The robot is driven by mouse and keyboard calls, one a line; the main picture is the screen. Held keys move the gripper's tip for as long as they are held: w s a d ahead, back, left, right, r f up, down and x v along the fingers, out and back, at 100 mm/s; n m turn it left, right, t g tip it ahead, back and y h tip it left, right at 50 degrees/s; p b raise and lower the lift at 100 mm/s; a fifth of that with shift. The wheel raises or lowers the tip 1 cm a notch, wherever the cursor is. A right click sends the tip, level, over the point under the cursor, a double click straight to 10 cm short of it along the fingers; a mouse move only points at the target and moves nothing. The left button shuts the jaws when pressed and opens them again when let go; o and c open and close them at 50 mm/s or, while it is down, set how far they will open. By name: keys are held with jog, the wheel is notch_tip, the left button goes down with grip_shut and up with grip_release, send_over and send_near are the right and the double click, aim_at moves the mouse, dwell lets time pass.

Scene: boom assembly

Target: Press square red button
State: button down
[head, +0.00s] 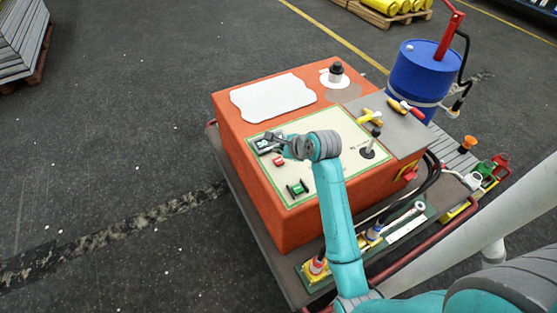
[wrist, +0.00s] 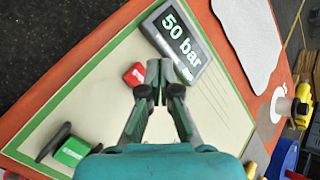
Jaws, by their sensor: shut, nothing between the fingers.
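The square red button (wrist: 135,75) sits on the cream panel (wrist: 105,95) in the wrist view, just left of the fingertips. In the head view the red button (head: 278,161) shows just below and left of my gripper. My gripper (wrist: 160,72) is shut and empty, with its fingertips over the panel close to the button's right side. I cannot tell its exact height above the panel. In the head view my gripper (head: 281,142) is partly hidden by my wrist.
A display reading 50 bar (wrist: 178,40) lies right beside the fingertips. A green switch (wrist: 72,152) with a dark bar is at lower left, also seen in the head view (head: 297,188). A black lever (head: 370,145) stands at the panel's right. A blue barrel (head: 420,72) stands behind.

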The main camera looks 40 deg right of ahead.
aim_at(279, 162)
jog(key=shift+f, duration=1.25)
jog(key=shift+f, duration=0.2)
dwell(0.5)
jog(key=shift+f, duration=0.2)
jog(key=shift+f, duration=0.55)
dwell(0.8)
jog(key=shift+r, duration=0.95)
jog(key=shift+r, duration=2.55)
